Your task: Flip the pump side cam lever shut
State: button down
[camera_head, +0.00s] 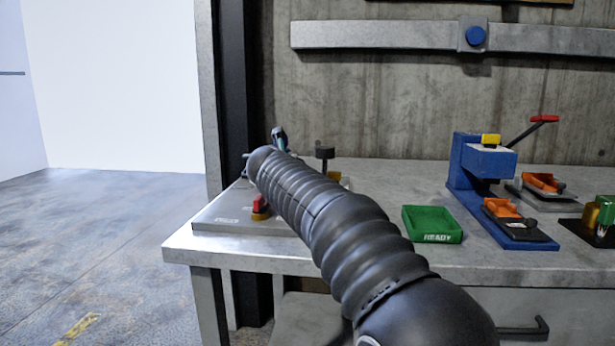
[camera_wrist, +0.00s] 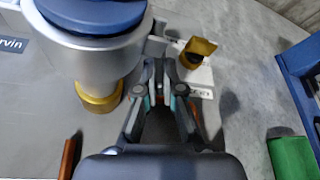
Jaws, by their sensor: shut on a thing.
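My gripper (camera_wrist: 160,68) shows in the wrist view with its fingers drawn close together. It is shut on a thin grey part beside a large grey cylinder, which appears to be the cam lever; the fingers hide most of it. The cylinder (camera_wrist: 100,58) has a blue top (camera_wrist: 92,12) and a brass fitting (camera_wrist: 100,98) below. A small brass block (camera_wrist: 198,50) lies just right of the fingertips. In the head view, my arm hides most of the gripper and the pump area on the grey plate (camera_head: 222,217).
A red handle (camera_head: 259,205) stands on the plate's front part, and a black knob (camera_head: 325,154) rises behind my arm. A green READY tray (camera_head: 433,226) sits to the right. Farther right are a blue press (camera_head: 467,165) and orange trays (camera_head: 500,207).

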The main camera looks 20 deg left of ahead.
jog(key=shift+s+a+f+m+y, duration=0.1)
jog(key=shift+a+f+m+y, duration=0.1)
jog(key=shift+a+m+y, duration=0.35)
dwell(0.4)
jog(key=c, duration=1.3)
grip_release()
jog(key=shift+d, duration=0.1)
